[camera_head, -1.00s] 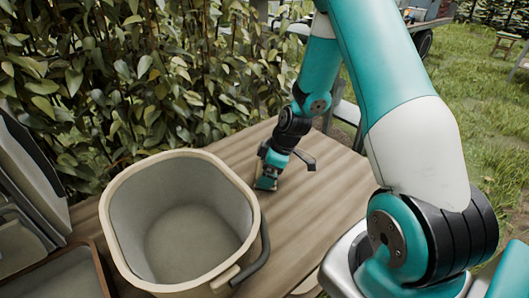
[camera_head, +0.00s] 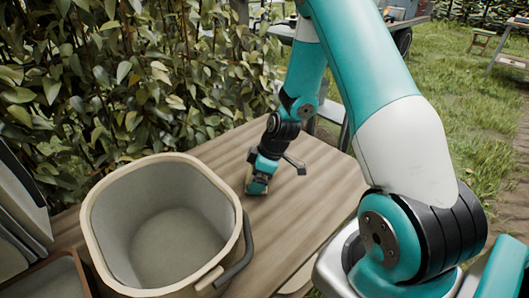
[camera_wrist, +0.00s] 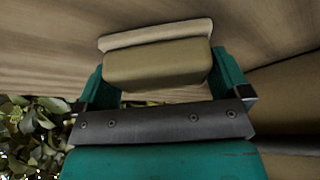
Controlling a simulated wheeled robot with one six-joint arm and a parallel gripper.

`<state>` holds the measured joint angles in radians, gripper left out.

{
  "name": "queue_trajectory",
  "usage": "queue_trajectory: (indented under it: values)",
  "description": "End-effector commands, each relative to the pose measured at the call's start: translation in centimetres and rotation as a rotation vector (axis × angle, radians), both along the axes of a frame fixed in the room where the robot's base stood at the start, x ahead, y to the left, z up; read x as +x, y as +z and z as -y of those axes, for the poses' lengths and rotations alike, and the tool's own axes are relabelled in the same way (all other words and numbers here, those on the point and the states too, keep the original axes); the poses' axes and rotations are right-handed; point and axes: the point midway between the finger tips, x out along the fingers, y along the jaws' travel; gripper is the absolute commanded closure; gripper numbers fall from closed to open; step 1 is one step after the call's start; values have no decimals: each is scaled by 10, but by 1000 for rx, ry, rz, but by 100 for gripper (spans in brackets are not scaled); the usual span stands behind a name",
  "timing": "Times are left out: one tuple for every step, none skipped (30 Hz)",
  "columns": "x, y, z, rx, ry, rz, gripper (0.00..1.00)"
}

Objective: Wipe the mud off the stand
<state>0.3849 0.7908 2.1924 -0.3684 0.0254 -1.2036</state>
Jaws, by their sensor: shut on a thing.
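My gripper (camera_wrist: 158,82) is shut on a tan block-shaped sponge (camera_wrist: 158,65) with a paler layer along its far side. In the head view my gripper (camera_head: 257,186) is low over the wooden stand (camera_head: 310,190), just right of the bucket. The sponge is mostly hidden there by the gripper, and I cannot tell whether it touches the boards. The stand top is brown with lengthwise stripes of lighter and darker wood. No separate mud patch is clear in either view.
A large beige bucket (camera_head: 100,225) with a dark handle stands at the left on the stand, close to my gripper. A brown tray (camera_head: 50,280) lies at the lower left. A leafy hedge (camera_head: 130,90) borders the back. The stand's right part is clear.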

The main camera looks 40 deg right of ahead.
Motion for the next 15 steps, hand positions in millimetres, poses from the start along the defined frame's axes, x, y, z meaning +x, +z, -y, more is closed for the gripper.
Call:
queue_trajectory:
  values:
    - [1, 10, -1, 0, 2, 4, 35]
    - [2, 20, 0, -1, 1, 6, 35]
    - [1, 29, 1, -1, 0, 7, 35]
    - [0, 31, 2, 0, -2, 4, 35]
    - [0, 33, 2, 0, -4, 3, 35]
    - [0, 36, 3, 0, -5, 3, 35]
    - [0, 39, 3, 0, -5, 3, 35]
    - [0, 42, 3, 0, -4, 3, 35]
    - [0, 46, 2, 0, -3, 3, 35]
    - [0, 48, 2, 1, -3, 3, 35]
    - [1, 51, 1, 1, -2, 4, 35]
    - [1, 55, 0, 1, 0, 4, 35]
    - [1, 58, -1, 1, 1, 4, 35]
    - [1, 60, -1, 1, 2, 4, 35]
    - [1, 64, -2, 1, 3, 4, 35]
